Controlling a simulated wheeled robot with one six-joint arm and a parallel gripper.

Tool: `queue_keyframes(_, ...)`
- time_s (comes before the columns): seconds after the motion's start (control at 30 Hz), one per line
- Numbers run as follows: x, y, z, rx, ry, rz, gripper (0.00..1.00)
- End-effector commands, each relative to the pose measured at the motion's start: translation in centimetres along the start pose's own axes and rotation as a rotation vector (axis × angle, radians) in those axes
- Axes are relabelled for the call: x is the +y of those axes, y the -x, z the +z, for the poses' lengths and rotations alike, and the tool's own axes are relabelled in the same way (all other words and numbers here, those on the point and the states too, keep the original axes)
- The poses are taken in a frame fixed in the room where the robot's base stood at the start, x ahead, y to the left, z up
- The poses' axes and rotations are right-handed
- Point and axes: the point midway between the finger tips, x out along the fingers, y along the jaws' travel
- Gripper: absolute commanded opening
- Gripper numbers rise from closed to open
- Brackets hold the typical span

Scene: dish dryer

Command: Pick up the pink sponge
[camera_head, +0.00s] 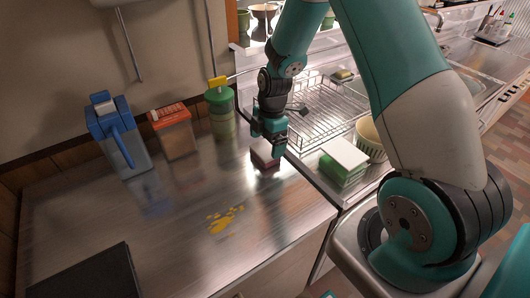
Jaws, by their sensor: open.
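The pink sponge (265,158) lies on the steel counter (170,235), near the counter's right side by the dish rack. It has a pale top and a pink lower part. My gripper (267,149) points down at the sponge, with its fingers at or just above it. The gripper is open. Part of the sponge is hidden behind the fingers, and I cannot tell whether they touch it.
A blue-lidded jug (122,140), a red-topped box (173,132) and a green-lidded container (221,112) stand along the wall. A yellow spill (225,219) marks the counter. A wire dish rack (325,112), a green-and-white sponge block (343,162) and a bowl (368,140) are right.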

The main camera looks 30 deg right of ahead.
Motion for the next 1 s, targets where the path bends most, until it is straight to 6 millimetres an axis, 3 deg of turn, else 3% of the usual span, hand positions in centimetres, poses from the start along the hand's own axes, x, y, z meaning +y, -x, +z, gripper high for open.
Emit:
queue_keyframes(0.2, -0.1, -3.0, -0.3, 0.0, -0.001, -0.003, 1.0)
queue_keyframes(0.47, 0.0, -3.4, -0.3, 0.0, 0.0, 0.0, 1.0)
queue_keyframes(0.63, 0.0, -3.4, -0.3, 0.0, 0.0, 0.0, 0.68)
queue_keyframes(0.7, 0.0, -3.4, -0.3, 0.0, 0.0, 0.0, 0.64)
queue_keyframes(1.0, 0.0, -2.9, -0.3, 0.0, 0.0, 0.001, 0.64)
